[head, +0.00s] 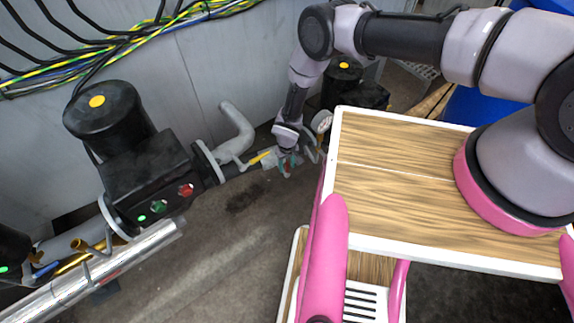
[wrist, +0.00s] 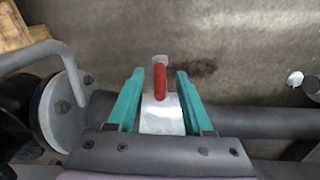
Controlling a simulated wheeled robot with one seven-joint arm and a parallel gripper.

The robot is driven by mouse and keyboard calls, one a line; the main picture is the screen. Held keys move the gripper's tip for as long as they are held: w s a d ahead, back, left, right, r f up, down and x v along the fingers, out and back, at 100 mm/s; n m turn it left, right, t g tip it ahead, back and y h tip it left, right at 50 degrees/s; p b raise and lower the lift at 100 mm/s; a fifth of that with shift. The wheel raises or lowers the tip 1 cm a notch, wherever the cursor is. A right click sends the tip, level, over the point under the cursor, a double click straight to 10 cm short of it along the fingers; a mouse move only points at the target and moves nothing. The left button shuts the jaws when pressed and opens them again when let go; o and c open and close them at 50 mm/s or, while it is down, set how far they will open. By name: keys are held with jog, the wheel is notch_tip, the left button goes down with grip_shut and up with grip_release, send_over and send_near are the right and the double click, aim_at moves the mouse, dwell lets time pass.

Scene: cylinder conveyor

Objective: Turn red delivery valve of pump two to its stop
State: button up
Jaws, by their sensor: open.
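A red valve handle (wrist: 160,82) shows in the wrist view, pointing up the picture from a pale valve body (wrist: 162,115) on a grey pipe. My gripper (wrist: 160,74) is open, with one teal finger on each side of the red handle. Gaps show between the handle and both fingers. In the head view my gripper (head: 287,163) is low by the pipe, right of a black pump (head: 150,170) with a yellow-dotted motor. There the red handle is mostly hidden by the gripper. I see no label giving the pump's number.
A yellow handle (head: 259,158) sits left of my gripper, near a bent grey pipe (head: 237,130). A round gauge (head: 321,121) stands to its right. Another black pump (head: 345,80) is behind the arm. The floor (head: 220,260) in front is clear.

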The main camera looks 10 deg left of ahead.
grip_shut()
dwell(1.4)
